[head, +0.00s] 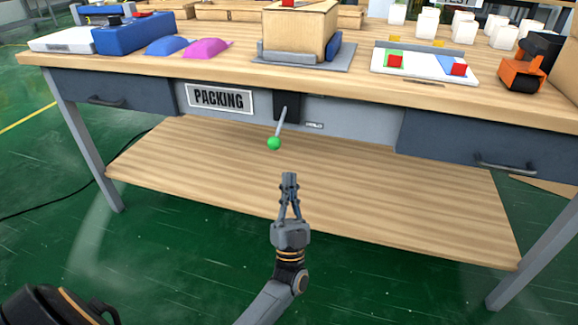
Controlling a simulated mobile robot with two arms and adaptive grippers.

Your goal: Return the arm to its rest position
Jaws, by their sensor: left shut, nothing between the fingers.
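My left gripper (289,178) is shut and empty. It points up and away from me, in front of the table's lower wooden shelf in the picture. A lever with a green ball knob (274,143) hangs from a dark bracket under the tabletop, just above and left of the gripper's fingertips in the picture. The gripper and the knob look apart. My right gripper is not in view.
The wooden packing table (150,60) spans the view. On it stand a cardboard box (296,35), a blue bin (135,33), a white tray (425,66) and an orange tape dispenser (522,74). Drawers flank the "PACKING" sign (219,99). The green floor in front looks clear.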

